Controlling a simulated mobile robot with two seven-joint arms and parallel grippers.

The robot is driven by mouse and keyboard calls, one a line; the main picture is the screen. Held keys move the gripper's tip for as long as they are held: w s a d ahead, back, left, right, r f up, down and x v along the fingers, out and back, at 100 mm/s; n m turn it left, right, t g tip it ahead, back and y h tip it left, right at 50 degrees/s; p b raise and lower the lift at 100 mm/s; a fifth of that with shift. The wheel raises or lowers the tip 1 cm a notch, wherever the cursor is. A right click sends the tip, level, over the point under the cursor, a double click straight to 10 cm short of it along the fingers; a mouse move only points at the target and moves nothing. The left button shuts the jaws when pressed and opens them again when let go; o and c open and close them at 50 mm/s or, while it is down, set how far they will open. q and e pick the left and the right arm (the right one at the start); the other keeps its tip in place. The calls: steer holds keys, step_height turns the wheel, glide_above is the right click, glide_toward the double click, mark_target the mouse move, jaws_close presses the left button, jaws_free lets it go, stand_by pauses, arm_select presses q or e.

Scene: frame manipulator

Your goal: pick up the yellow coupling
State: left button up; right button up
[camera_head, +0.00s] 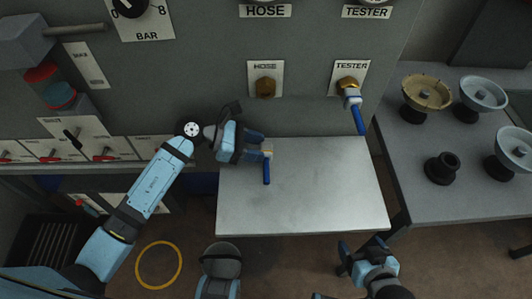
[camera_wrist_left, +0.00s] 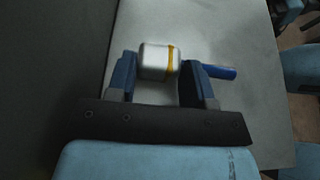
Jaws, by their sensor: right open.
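The yellow coupling (camera_head: 268,151) is a short silver cylinder with a yellow band and a blue handle. It is at the left edge of the pale metal worktop (camera_head: 325,190). The left wrist view also shows the coupling (camera_wrist_left: 158,62), with its blue handle running out past the right finger. Whether the coupling touches the worktop is unclear. My right gripper (camera_head: 362,248) is open and empty at the worktop's front right.
A panel behind has a HOSE port (camera_head: 265,87) and a TESTER port (camera_head: 347,84); a silver coupling with a blue handle (camera_head: 357,115) hangs at TESTER. A side table (camera_head: 415,150) at right holds several wheel-shaped parts. The worktop's middle and right are clear.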

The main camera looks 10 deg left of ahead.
arm_select(q)
steer(key=shift+c, duration=1.1)
steer(key=shift+r, duration=0.15)
